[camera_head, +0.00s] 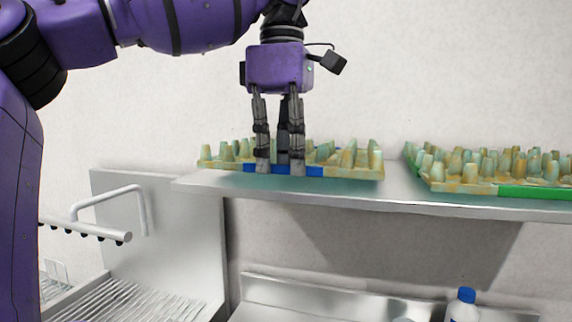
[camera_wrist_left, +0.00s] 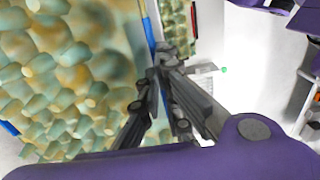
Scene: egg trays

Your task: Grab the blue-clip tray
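The blue-clip tray (camera_head: 368,172), an egg tray with green-yellow bumps, sits on the metal shelf. Its blue clip (camera_head: 314,171) is on the front rim, partly hidden by my fingers. My left gripper (camera_head: 281,165) points down at this rim: two fingers are in front of the clip and one is behind, over the tray. In the left wrist view the bumpy tray (camera_wrist_left: 65,85) fills the left side, and the blue clip (camera_wrist_left: 149,30) runs between the fingers of the left gripper (camera_wrist_left: 158,75). The fingertips are close together around the rim; whether they press on it cannot be told. My right gripper is not in view.
A similar tray with a green clip (camera_head: 535,191) stands on the same shelf (camera_head: 395,200) to the right, with a small gap between the trays. A metal rack with a handle (camera_head: 142,205) is at lower left. A blue-capped bottle (camera_head: 463,306) stands below the shelf.

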